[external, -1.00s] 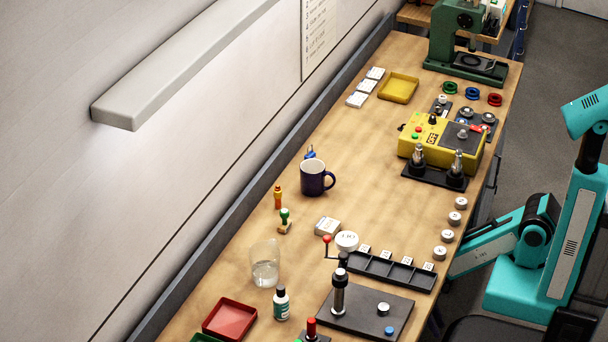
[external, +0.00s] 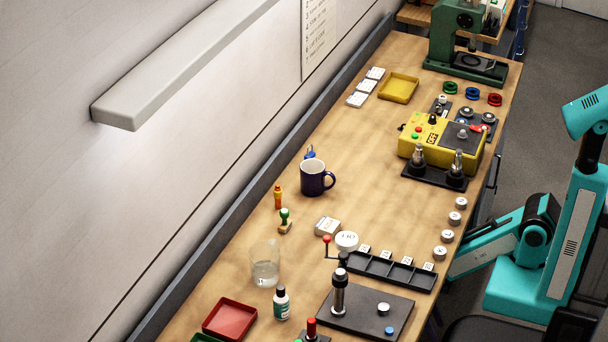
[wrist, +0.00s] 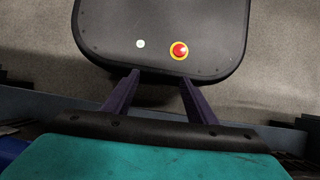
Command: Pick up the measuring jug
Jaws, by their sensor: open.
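The measuring jug (external: 265,266) is a clear, see-through vessel standing upright on the wooden bench in the external view. It is left of the black tray and behind a small dark bottle (external: 281,303). My gripper (wrist: 158,80) shows in the wrist view with its two dark fingers apart and nothing between them. It is over a dark rounded panel with a red button, away from the jug. The gripper is not visible in the external view, where my teal arm stands at the right, off the bench. The jug is not in the wrist view.
A red tray (external: 229,319) lies in front of the jug. A black slotted tray (external: 390,271) and a lever press on a dark plate (external: 366,312) stand to its right. Bare wood lies left of the jug.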

